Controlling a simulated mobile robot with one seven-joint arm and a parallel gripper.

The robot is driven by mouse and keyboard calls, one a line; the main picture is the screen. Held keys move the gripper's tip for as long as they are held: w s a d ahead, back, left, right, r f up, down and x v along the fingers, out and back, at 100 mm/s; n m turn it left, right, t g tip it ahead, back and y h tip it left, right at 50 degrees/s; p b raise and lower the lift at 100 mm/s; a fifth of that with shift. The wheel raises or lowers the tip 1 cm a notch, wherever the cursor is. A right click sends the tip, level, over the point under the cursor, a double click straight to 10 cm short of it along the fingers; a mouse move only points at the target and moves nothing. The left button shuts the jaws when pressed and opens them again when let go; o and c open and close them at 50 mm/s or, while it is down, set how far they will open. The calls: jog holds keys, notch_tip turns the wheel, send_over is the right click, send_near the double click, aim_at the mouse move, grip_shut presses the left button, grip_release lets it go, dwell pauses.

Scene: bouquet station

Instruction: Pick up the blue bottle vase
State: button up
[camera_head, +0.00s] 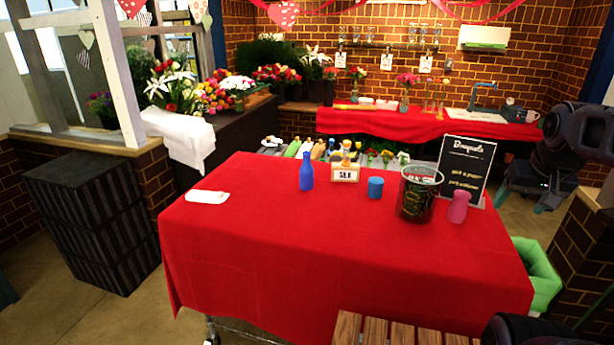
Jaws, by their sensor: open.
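The blue bottle vase (306,171) stands upright on the red-covered table (300,250), left of the middle, with a narrow neck and a wider body. My gripper (523,205) hangs at the right, beyond the table's right edge, with its teal fingers apart and pointing down. It is empty and far to the right of the vase. Nothing hides the vase in this view.
A white rolled cloth (207,197) lies left of the vase. The table front is clear.

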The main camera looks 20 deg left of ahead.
jog(key=w+a+r+n, duration=0.1)
jog(key=w+a+r, duration=0.2)
jog(key=w, duration=0.3)
jog(key=w+a+r+n+g, duration=0.1)
jog(key=w+a+r+n, duration=0.15)
jog(key=w, duration=0.25)
jog(key=w+a+r+n, duration=0.1)
jog(key=w+a+r, duration=0.25)
jog(key=w, duration=0.25)
jog(key=w+a+n+g, duration=0.1)
jog(key=w+a+n, duration=0.3)
jog(key=w+a, duration=0.9)
jog(key=n+g, duration=0.3)
jog(key=n, duration=0.4)
send_near(307, 161)
jog(key=shift+w+a+f, duration=0.1)
jog(key=shift+w+f, duration=0.1)
jog(key=shift+f, duration=1.65)
jog(key=shift+w+a+f, duration=0.1)
jog(key=shift+w+f, duration=0.05)
jog(key=shift+f, duration=1.7)
jog(key=shift+w+a+f, duration=0.1)
jog(key=shift+w+f, duration=0.1)
jog(key=shift+f, duration=1.65)
jog(key=shift+r, duration=0.1)
grip_shut()
